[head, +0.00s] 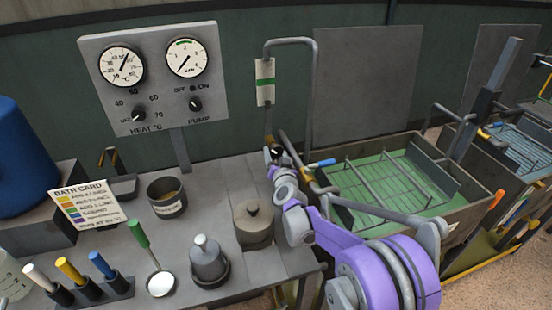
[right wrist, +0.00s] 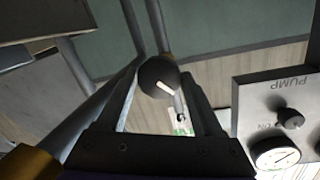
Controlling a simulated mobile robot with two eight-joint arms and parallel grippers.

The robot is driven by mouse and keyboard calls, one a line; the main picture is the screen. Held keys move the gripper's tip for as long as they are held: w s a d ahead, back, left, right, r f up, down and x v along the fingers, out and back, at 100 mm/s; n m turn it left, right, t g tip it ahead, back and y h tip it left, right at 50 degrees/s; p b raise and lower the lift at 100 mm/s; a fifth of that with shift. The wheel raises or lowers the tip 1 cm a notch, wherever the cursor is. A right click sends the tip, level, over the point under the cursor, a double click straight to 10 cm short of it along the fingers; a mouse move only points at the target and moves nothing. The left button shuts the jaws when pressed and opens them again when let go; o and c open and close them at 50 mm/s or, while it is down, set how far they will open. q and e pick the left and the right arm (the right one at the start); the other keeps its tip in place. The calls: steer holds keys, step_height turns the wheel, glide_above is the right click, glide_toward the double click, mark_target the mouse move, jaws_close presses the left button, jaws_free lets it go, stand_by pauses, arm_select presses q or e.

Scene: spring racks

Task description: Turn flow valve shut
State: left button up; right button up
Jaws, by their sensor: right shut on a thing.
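The flow valve shows as a dark round knob with a white pointer line in the right wrist view (right wrist: 158,77). In the head view it is a small dark knob (head: 278,150) on the pipework beside the bath, mostly covered by my gripper. My right gripper (head: 273,156) is shut on this knob, one finger on each side of it in the right wrist view (right wrist: 162,82). In the wrist view the pointer line lies slanted. My left gripper is not in view.
A gauge panel (head: 205,110) with heat and pump knobs stands behind the bench. A grey pipe (head: 314,90) arches over a green-banded plate (head: 265,82). A green-lined bath (head: 430,205) lies right. Pots, a bath card (head: 85,205) and handled tools crowd the bench.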

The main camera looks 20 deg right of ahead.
steer(key=shift+r+m+p, duration=0.2)
steer(key=shift+m+p, duration=0.1)
steer(key=shift+m, duration=0.6)
steer(key=m+p, duration=0.2)
steer(key=m+y+p, duration=0.1)
steer(key=m+p, duration=0.1)
steer(key=p, duration=0.1)
steer(key=shift+w+d+r+m+g+y, duration=0.1)
steer(key=shift+w+r+m+g+y, duration=0.1)
steer(key=shift+m+g+y, duration=0.1)
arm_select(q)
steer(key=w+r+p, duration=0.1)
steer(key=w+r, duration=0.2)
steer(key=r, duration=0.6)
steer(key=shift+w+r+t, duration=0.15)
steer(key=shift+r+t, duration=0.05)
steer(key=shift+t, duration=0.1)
arm_select(e)
steer(key=shift+s+f+m, duration=0.1)
steer(key=shift+f+m, duration=0.05)
steer(key=shift+m, duration=0.35)
steer(key=o, duration=1.1)
steer(key=shift+f, duration=0.1)
